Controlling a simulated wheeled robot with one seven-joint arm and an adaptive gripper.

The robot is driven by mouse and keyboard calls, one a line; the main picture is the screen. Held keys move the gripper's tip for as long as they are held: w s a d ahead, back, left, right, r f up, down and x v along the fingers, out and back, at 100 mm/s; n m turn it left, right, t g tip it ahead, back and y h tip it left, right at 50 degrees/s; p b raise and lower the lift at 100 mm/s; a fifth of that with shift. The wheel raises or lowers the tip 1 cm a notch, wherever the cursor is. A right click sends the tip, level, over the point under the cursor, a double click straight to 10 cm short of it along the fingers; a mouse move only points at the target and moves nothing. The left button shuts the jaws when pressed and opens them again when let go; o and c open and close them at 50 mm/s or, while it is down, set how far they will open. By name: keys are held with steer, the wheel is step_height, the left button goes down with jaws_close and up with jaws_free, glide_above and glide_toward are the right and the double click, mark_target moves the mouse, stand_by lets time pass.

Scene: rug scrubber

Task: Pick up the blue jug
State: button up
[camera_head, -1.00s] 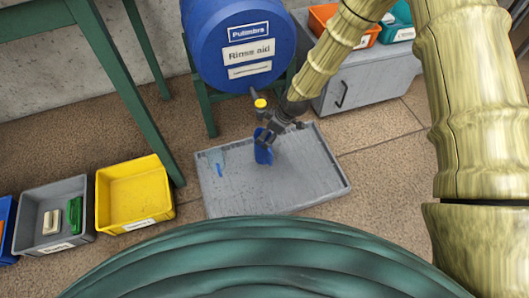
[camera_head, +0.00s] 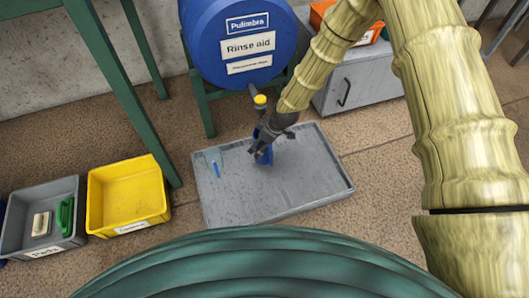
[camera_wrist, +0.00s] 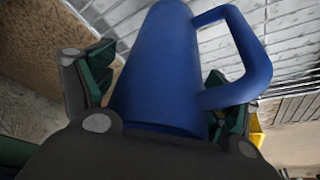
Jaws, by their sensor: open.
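The blue jug (camera_head: 266,159) stands on the grey ribbed tray (camera_head: 310,190) below the drum's yellow-topped tap, mostly hidden by my gripper in the head view. In the wrist view the blue jug (camera_wrist: 160,75) fills the middle, with its handle on the right. My gripper (camera_head: 264,150) is at the jug and covers its upper part. In the wrist view its green-padded fingers (camera_wrist: 155,95) are spread on either side of the jug's body. I cannot tell whether either pad touches it.
A blue rinse-aid drum (camera_head: 240,45) on a green stand rises behind the tray. A yellow bin (camera_head: 128,195) and a grey bin (camera_head: 20,240) stand left. A grey cabinet (camera_head: 365,85) is at the back right. A clear item with a blue strip lies on the tray's left.

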steer(key=c, duration=0.9)
steer(key=shift+c, duration=0.5)
steer(key=shift+r, duration=0.15)
steer(key=shift+r+p, duration=0.3)
steer(key=shift+p, duration=0.1)
steer(key=shift+c, duration=0.7)
step_height(320, 180, up, 3)
steer(key=shift+p, duration=1.1)
steer(key=c, duration=0.5)
steer(key=s+a+r+p, duration=0.1)
steer(key=s+a+p, duration=0.4)
steer(key=s, duration=0.8)
steer(key=a, duration=0.3)
steer(key=shift+s+a+p, duration=0.25)
steer(key=shift+a+p, duration=0.1)
steer(key=shift+p, duration=0.05)
steer(key=shift+r, duration=0.1)
